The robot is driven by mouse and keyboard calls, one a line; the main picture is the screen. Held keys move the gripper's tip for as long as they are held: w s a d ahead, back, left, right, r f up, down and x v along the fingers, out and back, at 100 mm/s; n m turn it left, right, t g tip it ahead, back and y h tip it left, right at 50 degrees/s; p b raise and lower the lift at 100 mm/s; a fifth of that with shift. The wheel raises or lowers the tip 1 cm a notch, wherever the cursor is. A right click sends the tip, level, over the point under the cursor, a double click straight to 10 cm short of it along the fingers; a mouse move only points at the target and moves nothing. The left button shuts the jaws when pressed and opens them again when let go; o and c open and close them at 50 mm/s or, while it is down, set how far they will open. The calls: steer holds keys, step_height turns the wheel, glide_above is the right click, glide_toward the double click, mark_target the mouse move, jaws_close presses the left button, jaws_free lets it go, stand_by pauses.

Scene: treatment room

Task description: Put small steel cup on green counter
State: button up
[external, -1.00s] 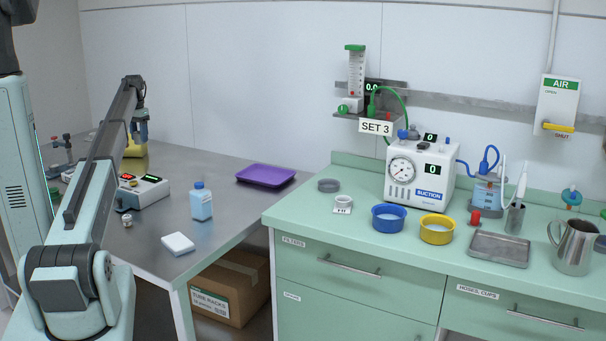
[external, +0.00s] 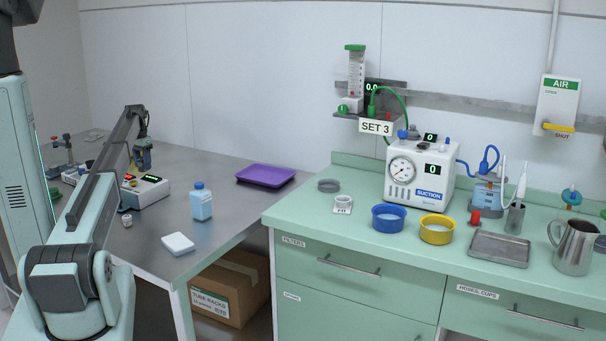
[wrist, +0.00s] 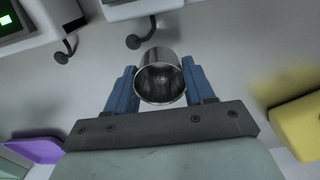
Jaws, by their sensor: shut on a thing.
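The small steel cup (wrist: 160,82) shows in the wrist view, with its open mouth towards the camera. My gripper (wrist: 161,90) has its blue fingers shut on the cup's two sides. The green counter (external: 300,214) is at the right, well away from my gripper.
The counter holds a grey ring (external: 328,185), a blue bowl (external: 388,218), a yellow bowl (external: 437,230), a suction unit (external: 420,172), a steel tray (external: 499,249) and a jug (external: 573,247). A purple tray (external: 265,175) and blue bottle (external: 201,203) stand on the table.

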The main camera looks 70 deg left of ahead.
mark_target(144, 170)
steer(key=shift+f, duration=1.7)
steer(key=shift+f, duration=0.1)
steer(key=o, duration=1)
step_height(144, 170, up, 11)
steer(key=shift+r, duration=0.6)
steer(key=shift+c, duration=1.2)
